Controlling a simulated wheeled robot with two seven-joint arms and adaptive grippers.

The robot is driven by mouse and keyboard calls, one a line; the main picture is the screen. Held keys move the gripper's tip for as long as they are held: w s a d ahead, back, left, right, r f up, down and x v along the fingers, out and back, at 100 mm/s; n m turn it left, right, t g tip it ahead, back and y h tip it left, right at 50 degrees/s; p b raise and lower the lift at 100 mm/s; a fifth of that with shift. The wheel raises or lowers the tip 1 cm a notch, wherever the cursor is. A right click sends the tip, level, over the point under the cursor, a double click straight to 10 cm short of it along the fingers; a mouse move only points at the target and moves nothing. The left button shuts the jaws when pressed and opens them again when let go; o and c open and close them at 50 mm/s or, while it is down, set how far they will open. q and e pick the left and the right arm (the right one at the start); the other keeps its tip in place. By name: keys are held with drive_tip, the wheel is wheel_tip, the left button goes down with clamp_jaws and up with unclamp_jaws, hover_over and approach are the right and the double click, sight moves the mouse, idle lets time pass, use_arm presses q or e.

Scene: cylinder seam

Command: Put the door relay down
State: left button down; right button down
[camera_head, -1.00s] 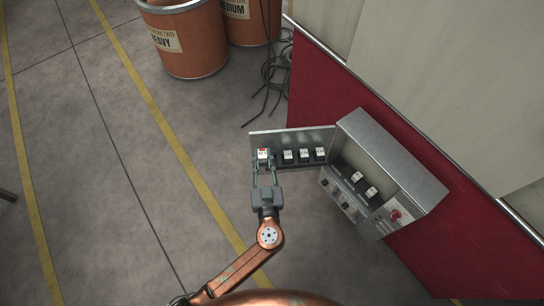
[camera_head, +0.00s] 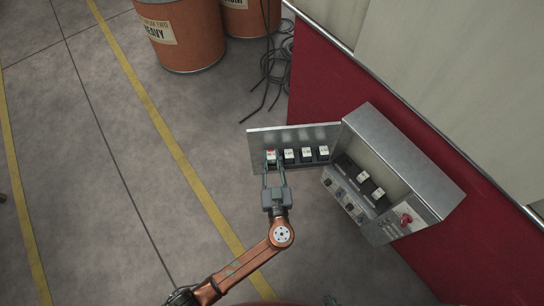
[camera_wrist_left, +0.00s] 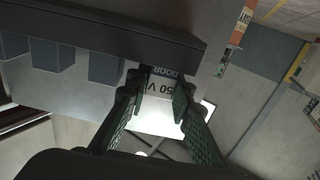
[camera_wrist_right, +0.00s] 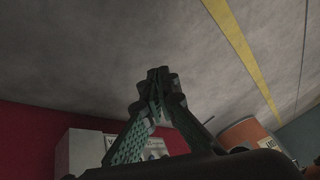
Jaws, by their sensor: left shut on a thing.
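The door relay (camera_wrist_left: 160,88) is a pale block marked "DOOR" and "50 V", gripped between the fingertips of my left gripper (camera_wrist_left: 158,102). In the head view the relay (camera_head: 271,156), with a red mark on top, is at the left end of a row of three similar relays (camera_head: 307,154) on the open cabinet door (camera_head: 262,137). My left gripper (camera_head: 274,168) reaches it from the front. I cannot tell whether the relay touches the ledge (camera_wrist_left: 110,30) under it. My right gripper (camera_wrist_right: 157,80) is shut and empty in its wrist view, away from the relay.
The open grey cabinet (camera_head: 385,150) stands right of the door, with two relays (camera_head: 370,185), knobs and a red switch (camera_head: 406,219). A red wall panel (camera_head: 320,70) is behind it. Orange drums (camera_head: 180,40) and loose cables (camera_head: 272,70) are at the back. The floor at left is clear.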

use_arm(q)
drive_tip(key=shift+f, duration=0.15)
drive_tip(key=c, duration=2)
unclamp_jaws()
